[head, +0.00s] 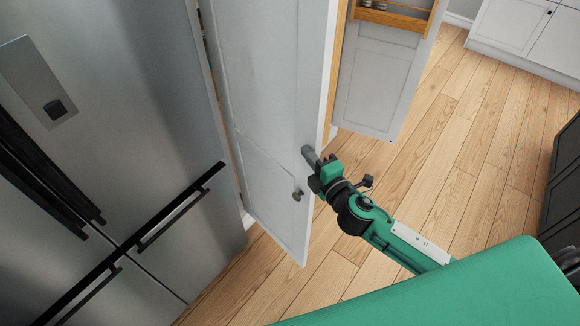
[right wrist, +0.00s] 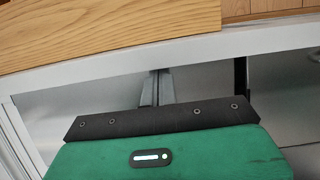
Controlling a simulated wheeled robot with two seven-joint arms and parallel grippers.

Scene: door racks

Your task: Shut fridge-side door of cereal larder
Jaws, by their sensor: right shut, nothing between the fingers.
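The fridge-side larder door (head: 265,110) is a pale grey-white panel standing ajar beside the fridge, with a round dark knob (head: 298,195) near its free edge. My right gripper (head: 309,154) is shut and empty, its fingertips over the panel's outer face near that edge, above the knob. I cannot tell whether they touch the door. In the right wrist view the shut fingers (right wrist: 157,88) lie below a white door edge (right wrist: 190,48) and a wooden rack panel (right wrist: 110,30). My left gripper is out of view.
The steel fridge (head: 130,120) with black bar handles (head: 180,205) fills the left. The other larder door (head: 380,85), with a wooden rack (head: 395,15) of jars, stands open to the right. Wooden floor (head: 475,150) is clear beyond. A dark cabinet (head: 563,190) stands at far right.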

